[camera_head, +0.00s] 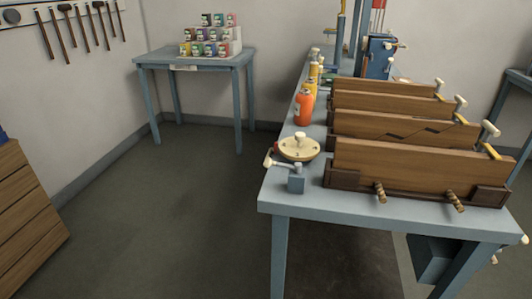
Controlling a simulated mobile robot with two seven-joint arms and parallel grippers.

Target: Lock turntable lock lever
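The turntable (300,149) is a round cream disc with dark marks and a knob on top. It sits at the near left corner of the blue-grey workbench (330,205). The lock lever (281,164) is a small metal arm with a pale knob at its left end. It is mounted on a small blue-grey block (296,183) just in front of the disc. I cannot tell from this distance whether the lever touches the disc. Neither of my grippers is in view.
Several upright wooden panels (410,165) with pegs and pale-knobbed levers fill the bench's right side. An orange bottle (303,107) stands behind the turntable. A side table (193,59) with colourful cans stands at the back wall. A wooden cabinet (28,220) is at left. The floor between is clear.

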